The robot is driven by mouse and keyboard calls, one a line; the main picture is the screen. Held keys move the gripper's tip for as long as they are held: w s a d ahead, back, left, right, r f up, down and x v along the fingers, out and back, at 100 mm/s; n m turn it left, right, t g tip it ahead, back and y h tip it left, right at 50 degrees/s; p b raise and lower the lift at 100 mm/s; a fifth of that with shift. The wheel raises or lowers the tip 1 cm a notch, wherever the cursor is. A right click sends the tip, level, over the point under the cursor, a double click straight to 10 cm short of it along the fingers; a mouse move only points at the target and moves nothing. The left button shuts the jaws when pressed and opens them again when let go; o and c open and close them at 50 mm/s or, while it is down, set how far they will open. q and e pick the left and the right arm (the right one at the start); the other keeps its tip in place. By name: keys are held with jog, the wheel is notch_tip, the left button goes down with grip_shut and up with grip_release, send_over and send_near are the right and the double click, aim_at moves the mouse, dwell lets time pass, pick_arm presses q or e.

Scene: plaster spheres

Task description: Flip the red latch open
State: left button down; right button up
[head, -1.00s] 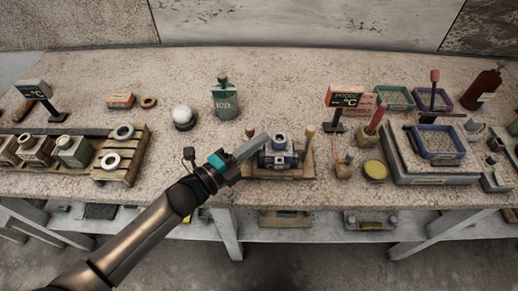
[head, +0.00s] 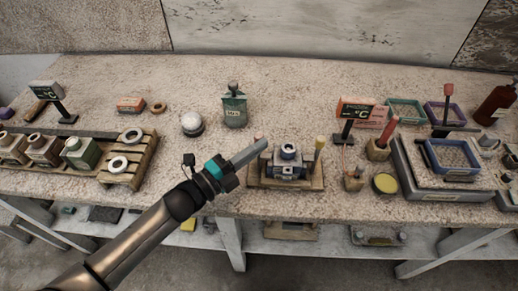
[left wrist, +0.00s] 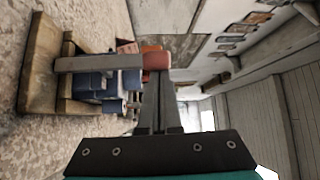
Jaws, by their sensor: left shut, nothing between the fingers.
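A blue-grey device (head: 287,168) sits on a wooden base (head: 258,183) near the front edge of the bench. A red-tipped lever (head: 258,136) stands at its left side, mostly hidden by my gripper in the head view. In the left wrist view the lever is a grey bar (left wrist: 95,63) with a red cap (left wrist: 157,60). My left gripper (head: 262,147) is shut and empty, with its fingertips right at the red cap. I cannot tell whether they touch it. My right gripper is not in view.
A green bottle (head: 234,108) and a white sphere (head: 192,123) stand behind. A wooden pallet (head: 140,165) with rings is at left. A yellow-topped pot (head: 385,184) and a blue tray (head: 460,158) are at right. Bench between pallet and device is clear.

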pick_arm(q)
jog(key=shift+a+f, duration=0.1)
jog(key=a+f+n+t+h+b, duration=0.1)
jog(key=a+f+n+t+b, duration=0.1)
jog(key=a+n+t+b, duration=0.2)
jog(key=a+n+b, duration=0.1)
jog(key=a+b, duration=0.2)
jog(key=b, duration=0.2)
jog(key=shift+f+n+t+b, duration=0.15)
jog(key=shift+n+t+b, duration=0.15)
jog(key=shift+b, duration=0.1)
dwell(0.4)
jog(key=s+a+p, duration=0.1)
jog(key=s+a, duration=0.7)
jog(key=s, duration=0.2)
jog(key=shift+a+f, duration=0.15)
jog(key=shift+f, duration=0.1)
dwell(0.4)
